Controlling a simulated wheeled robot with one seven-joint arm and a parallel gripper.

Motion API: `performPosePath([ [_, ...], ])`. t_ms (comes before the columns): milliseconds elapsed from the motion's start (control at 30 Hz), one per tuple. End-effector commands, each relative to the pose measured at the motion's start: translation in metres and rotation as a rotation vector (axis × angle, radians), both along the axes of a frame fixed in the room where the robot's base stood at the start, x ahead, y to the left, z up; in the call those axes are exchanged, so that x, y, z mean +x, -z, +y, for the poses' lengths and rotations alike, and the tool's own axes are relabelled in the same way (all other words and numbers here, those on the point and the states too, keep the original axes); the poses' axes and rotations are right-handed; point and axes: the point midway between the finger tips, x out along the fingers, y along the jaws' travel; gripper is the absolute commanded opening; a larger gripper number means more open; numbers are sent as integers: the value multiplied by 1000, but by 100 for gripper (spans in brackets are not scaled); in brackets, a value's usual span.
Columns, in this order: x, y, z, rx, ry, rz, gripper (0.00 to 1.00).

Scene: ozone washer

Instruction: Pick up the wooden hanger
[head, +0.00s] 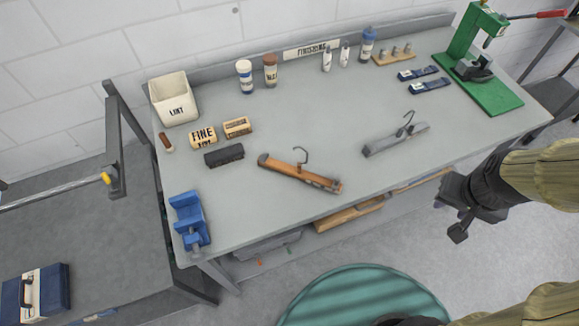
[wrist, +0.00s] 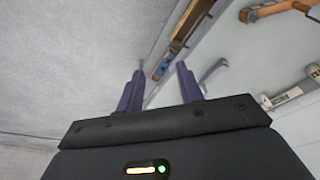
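The wooden hanger (head: 300,174) is brown with a dark metal hook and lies flat on the grey workbench (head: 270,215), near the middle front. In the wrist view, a brown bar with a hook at the upper right looks like the same wooden hanger (wrist: 275,9). A grey hanger (head: 395,139) with a hook lies to its right on the bench. My gripper (head: 452,216) is off the front edge of the bench, to the right of and apart from the wooden hanger. In the wrist view, the purple fingers of my gripper (wrist: 160,82) are spread with nothing between them.
A wooden item (head: 350,214) shows below the bench's front edge. A blue vise (head: 189,220) stands at the front left corner. A dark brush (head: 224,155) and FINE block (head: 202,136) lie left of the hanger. A green press (head: 485,85) stands at right.

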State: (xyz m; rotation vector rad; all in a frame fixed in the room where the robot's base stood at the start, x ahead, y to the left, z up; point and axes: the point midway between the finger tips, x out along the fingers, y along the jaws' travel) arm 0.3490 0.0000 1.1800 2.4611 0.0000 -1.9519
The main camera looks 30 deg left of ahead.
Motion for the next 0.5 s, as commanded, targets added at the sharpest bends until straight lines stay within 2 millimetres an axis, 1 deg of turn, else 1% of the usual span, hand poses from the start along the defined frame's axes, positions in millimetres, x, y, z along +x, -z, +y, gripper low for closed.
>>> performPosePath([
  [367,0,0,0,0,0,0,36],
  [433,0,0,1,0,-2,1,50],
  [500,5,2,5,0,-19,5,64],
])
